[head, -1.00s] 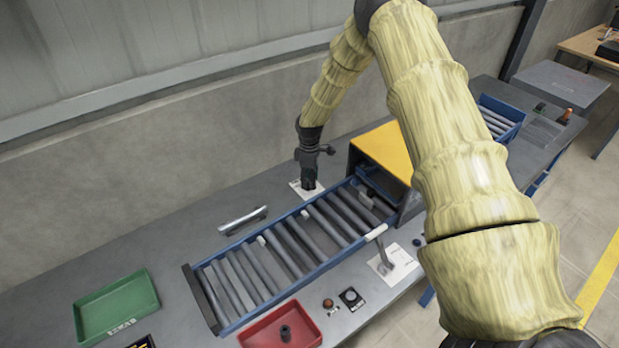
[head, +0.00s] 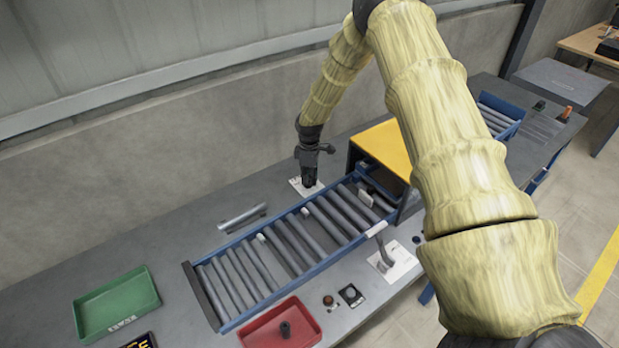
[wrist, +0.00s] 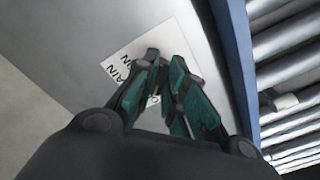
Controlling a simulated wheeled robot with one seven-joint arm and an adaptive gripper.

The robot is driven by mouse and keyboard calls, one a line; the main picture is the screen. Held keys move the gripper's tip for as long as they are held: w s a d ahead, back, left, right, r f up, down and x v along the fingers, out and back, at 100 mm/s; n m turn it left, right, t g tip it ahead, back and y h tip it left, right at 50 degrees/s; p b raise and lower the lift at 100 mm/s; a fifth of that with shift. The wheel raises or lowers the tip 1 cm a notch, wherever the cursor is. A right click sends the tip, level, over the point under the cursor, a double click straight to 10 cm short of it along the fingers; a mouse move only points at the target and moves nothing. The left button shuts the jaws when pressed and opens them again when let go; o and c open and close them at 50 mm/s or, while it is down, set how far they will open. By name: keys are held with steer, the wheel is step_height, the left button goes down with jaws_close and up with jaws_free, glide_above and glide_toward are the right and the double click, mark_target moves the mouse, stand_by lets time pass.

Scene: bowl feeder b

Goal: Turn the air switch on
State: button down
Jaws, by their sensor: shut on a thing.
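My gripper (head: 309,184) points down at a white label plate (head: 296,185) on the grey bench, behind the roller conveyor. In the wrist view the two dark green fingers (wrist: 164,98) come close together over the printed plate (wrist: 118,58). They are shut on a small part there, which they mostly hide. The plate's lettering is partly covered; "AIN" and "ON" seem to show, so I cannot tell if this is the air switch. A second white plate with a grey lever (head: 383,250) stands on the front side of the conveyor.
The blue-framed roller conveyor (head: 229,322) runs close beside my gripper, with a yellow-topped housing (head: 385,146) to its right. A grey handle (head: 243,217), a green tray (head: 117,304) and a red tray (head: 262,333) are farther left. A wall stands behind.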

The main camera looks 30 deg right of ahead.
steer(key=shift+w, duration=0.1)
steer(key=m+b, duration=0.2)
steer(key=m, duration=0.1)
steer(key=m+b, duration=0.3)
steer(key=m, duration=0.2)
steer(key=shift+a+m, duration=0.15)
steer(key=shift+m, duration=0.25)
steer(key=m+b, duration=0.1)
steer(key=m, duration=0.3)
steer(key=shift+a+r+m+b, duration=0.1)
steer(key=shift+r+m+b, duration=0.05)
steer(key=shift+m+b, duration=0.5)
steer(key=shift+m, duration=1.65)
steer(key=shift+w+r, duration=0.1)
steer(key=c, duration=1.5)
jaws_free()
